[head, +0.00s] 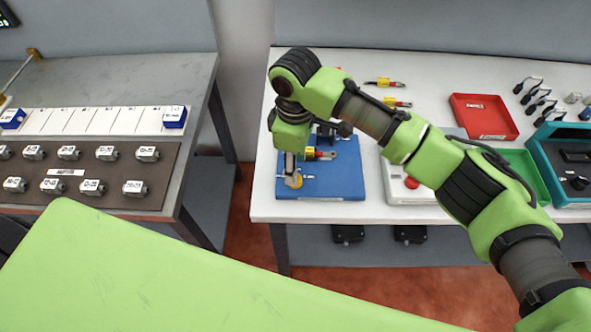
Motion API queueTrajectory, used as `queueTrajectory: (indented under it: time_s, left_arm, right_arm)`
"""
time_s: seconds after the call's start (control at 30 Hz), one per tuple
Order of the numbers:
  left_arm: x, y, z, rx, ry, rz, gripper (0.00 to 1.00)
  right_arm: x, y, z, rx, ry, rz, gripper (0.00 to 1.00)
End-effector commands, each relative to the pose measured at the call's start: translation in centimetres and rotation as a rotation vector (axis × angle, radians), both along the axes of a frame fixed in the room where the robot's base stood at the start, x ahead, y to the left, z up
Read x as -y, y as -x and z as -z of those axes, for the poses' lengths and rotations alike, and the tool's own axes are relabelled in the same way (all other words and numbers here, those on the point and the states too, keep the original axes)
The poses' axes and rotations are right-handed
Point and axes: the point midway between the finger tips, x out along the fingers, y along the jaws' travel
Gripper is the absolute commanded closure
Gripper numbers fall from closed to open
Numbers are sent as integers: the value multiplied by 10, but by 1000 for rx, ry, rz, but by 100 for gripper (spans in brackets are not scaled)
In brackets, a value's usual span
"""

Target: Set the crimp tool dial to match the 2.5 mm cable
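My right gripper (291,173) points down over the front left of a blue mat (345,180) on the white table. Its fingertips are at or just above a small yellow round part (295,182), which may be the dial; contact cannot be made out. My arm and gripper hide part of the mat, and the finger gap is too small to judge. A red and yellow piece (320,155) and a dark fixture (328,134) sit behind the gripper on the mat. I cannot tell which thing is the crimp tool or the 2.5 mm cable. My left gripper is out of view.
Red (485,132), green (518,158) and teal (540,138) trays stand at the right of the white table (440,92). A pale box with a red button (411,183) is right of the mat. A grey bench (185,85) with several labelled metal parts stands left, across a gap.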

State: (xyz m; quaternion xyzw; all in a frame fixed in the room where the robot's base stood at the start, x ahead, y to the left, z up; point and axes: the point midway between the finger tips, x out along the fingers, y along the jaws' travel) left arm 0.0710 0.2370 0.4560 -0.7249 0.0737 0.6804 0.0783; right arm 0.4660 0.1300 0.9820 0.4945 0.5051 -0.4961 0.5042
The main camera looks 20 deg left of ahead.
Motion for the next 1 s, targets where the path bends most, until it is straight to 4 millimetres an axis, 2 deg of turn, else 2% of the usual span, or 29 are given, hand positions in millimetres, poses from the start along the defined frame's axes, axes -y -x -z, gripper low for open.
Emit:
queueTrajectory:
  time_s: [0.1,0.27,0.4,0.67,0.8,1.0]
  left_arm:
    - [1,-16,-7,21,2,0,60]
    - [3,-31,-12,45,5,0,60]
    - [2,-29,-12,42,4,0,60]
    - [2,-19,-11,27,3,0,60]
    - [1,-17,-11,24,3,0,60]
    - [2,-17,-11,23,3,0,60]
  right_arm:
    - [1,1,20,-1,1,1,60]
    - [0,0,38,-1,0,1,60]
    - [0,0,46,1,0,0,60]
    - [0,0,47,1,0,0,60]
    - [0,0,46,1,-1,0,96]
    - [0,0,46,1,-1,-2,98]
